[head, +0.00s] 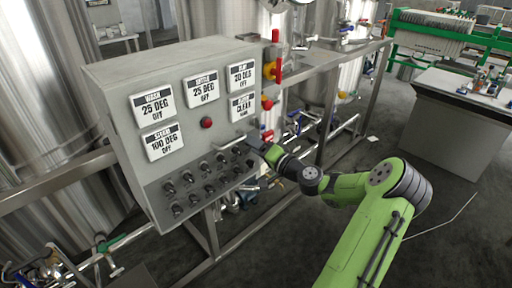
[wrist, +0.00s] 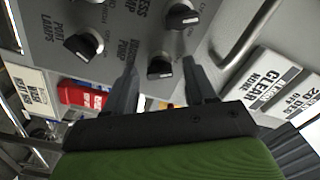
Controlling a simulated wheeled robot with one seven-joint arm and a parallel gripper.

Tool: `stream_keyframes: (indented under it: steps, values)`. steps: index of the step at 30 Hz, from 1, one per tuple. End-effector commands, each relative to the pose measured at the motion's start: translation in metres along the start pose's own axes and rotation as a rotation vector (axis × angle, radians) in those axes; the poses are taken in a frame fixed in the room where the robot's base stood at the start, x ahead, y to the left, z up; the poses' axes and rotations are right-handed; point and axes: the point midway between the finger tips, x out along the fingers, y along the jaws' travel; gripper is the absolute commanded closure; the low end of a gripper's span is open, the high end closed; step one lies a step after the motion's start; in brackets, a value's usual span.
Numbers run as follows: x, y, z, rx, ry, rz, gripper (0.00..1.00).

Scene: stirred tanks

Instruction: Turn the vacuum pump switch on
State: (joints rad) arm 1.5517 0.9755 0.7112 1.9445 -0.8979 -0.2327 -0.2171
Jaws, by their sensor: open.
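The vacuum pump switch (wrist: 160,67) is a black rotary knob with a white pointer mark, beside its "VACUUM PUMP" lettering on the grey panel. In the wrist view it lies between the tips of my open gripper (wrist: 161,72), with a finger on either side. I cannot tell whether the fingers touch it. In the head view my gripper (head: 258,153) is at the lower right of the control panel (head: 225,125) and hides the switch there.
Other black knobs are close by: the port lamps knob (wrist: 83,45) and the process pump knob (wrist: 183,17). A metal handle bar (wrist: 245,38) runs beside them. A red device (wrist: 82,96) shows past the panel edge. Steel tanks and pipes stand behind the panel.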

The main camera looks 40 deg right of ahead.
Motion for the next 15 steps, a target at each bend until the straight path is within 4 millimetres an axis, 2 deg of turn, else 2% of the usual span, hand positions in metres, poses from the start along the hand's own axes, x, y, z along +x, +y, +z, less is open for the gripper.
stream_keyframes:
  steps: [6, 8, 15]
  values:
    - [0.0007, 0.0, -0.0001, 0.0, 0.0, 0.001, 0.45]
    - [0.0006, 0.0, -0.0001, 0.0, 0.0, 0.001, 0.52]
    - [0.0004, 0.0, -0.0001, 0.0, 0.0, 0.001, 0.89]
